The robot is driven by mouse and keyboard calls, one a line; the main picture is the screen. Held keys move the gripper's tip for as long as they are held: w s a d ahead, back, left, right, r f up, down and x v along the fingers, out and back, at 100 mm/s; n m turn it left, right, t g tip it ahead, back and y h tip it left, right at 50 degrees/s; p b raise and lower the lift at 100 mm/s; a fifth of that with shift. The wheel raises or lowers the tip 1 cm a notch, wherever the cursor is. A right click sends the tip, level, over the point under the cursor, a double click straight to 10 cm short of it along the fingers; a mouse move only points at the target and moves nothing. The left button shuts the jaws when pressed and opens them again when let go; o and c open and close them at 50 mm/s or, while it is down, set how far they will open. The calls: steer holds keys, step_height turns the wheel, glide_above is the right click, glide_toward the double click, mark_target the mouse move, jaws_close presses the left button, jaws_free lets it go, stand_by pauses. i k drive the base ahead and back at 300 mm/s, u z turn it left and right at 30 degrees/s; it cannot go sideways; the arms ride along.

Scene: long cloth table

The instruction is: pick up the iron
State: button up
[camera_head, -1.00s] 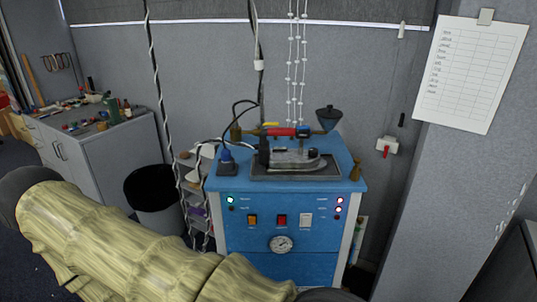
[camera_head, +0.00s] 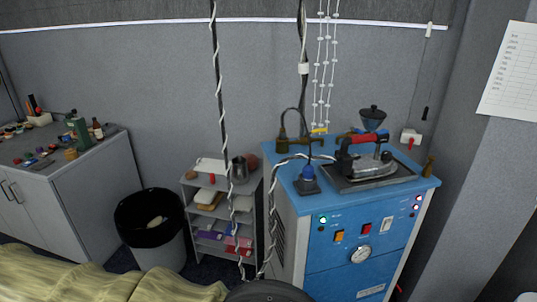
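The iron (camera_head: 372,164) sits upright on a dark rest plate (camera_head: 345,182) on top of a blue machine (camera_head: 350,228). It has a grey metal body, a red handle along its top and a black part at its left end. A cord runs from its left side. My gripper is not in view, and nothing of mine touches the iron.
Hanging cables (camera_head: 222,95) drop in front of the shelf. A grey cabinet (camera_head: 95,185) stands at far left. A grey wall panel (camera_head: 480,160) closes the right side.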

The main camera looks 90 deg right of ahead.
mark_target(356, 169)
steer(key=i, duration=0.7)
steer(key=z, duration=3.4)
